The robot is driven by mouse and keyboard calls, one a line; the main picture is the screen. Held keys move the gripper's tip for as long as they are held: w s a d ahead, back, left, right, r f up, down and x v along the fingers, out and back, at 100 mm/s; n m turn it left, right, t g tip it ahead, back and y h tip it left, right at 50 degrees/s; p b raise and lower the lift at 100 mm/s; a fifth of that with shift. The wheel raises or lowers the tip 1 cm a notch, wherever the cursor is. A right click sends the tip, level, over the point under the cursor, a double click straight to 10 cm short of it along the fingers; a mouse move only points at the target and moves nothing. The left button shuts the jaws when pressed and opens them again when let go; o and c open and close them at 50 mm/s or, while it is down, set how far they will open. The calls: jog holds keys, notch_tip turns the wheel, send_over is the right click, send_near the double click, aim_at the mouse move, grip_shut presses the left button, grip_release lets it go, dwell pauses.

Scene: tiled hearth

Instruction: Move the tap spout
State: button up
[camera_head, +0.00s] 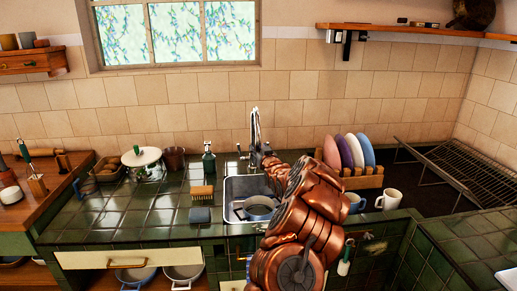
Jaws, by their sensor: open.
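The tap spout (254,124) is a tall chrome piece that rises behind the sink, against the tiled wall. Its lower part is partly hidden by my gripper. The steel sink (233,193) is set in the green tiled counter, and a round pan (260,209) sits in it. My copper-coloured arm reaches over the right side of the sink. My gripper (263,154) is open, small in the picture, close to the lower part of the tap. I cannot tell whether it touches the tap.
A dish rack with coloured plates (352,151) and mugs (391,199) stand right of my arm. A green bottle (208,160), a brush (202,193) and a sponge (200,215) stand left of the sink. A wall shelf (400,30) hangs at upper right. The counter's left front is clear.

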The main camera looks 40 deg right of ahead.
jog(key=shift+w, duration=0.15)
jog(key=shift+c, duration=0.5)
grip_shut()
